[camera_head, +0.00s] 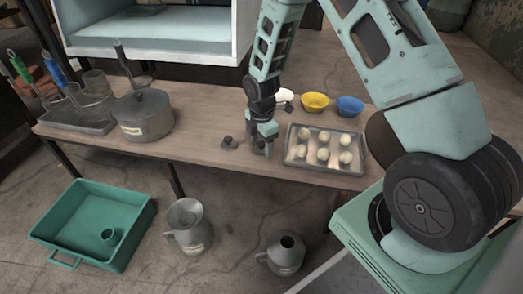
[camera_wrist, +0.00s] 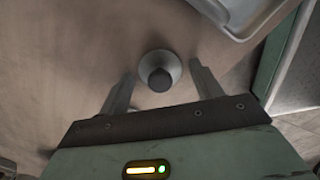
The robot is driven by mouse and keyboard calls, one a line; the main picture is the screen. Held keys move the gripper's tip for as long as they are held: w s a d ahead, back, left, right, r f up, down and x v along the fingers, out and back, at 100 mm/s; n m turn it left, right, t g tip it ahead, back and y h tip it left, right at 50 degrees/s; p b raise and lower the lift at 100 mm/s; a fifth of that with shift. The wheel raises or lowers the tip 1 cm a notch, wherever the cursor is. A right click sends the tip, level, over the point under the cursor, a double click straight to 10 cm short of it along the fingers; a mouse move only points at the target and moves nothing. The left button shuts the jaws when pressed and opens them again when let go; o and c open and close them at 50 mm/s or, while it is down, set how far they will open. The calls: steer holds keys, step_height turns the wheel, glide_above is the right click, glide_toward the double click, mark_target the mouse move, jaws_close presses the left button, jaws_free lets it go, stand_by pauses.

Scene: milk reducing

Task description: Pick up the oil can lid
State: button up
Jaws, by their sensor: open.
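The oil can lid (camera_wrist: 159,69) shows in the wrist view as a small round grey disc with a dark knob on top. It lies on the brown table and appears between the two fingertips. My gripper (camera_head: 264,146) is open, pointing down over the front part of the table, left of the baking tray. The fingers stand to either side of the lid in the wrist view, with gaps on both sides; the height above it is hard to tell. In the head view the gripper largely hides the lid.
A metal tray (camera_head: 292,156) with several pale round pieces lies right of my gripper. A small dark object (camera_head: 229,143) lies to its left, and a lidded pot (camera_head: 146,118) farther left. Yellow (camera_head: 315,101) and blue (camera_head: 350,105) bowls stand behind. Two jugs and a green bin (camera_head: 62,226) are on the floor.

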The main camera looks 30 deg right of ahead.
steer(key=c, duration=0.8)
steer(key=shift+r, duration=0.15)
steer(key=shift+c, duration=0.2)
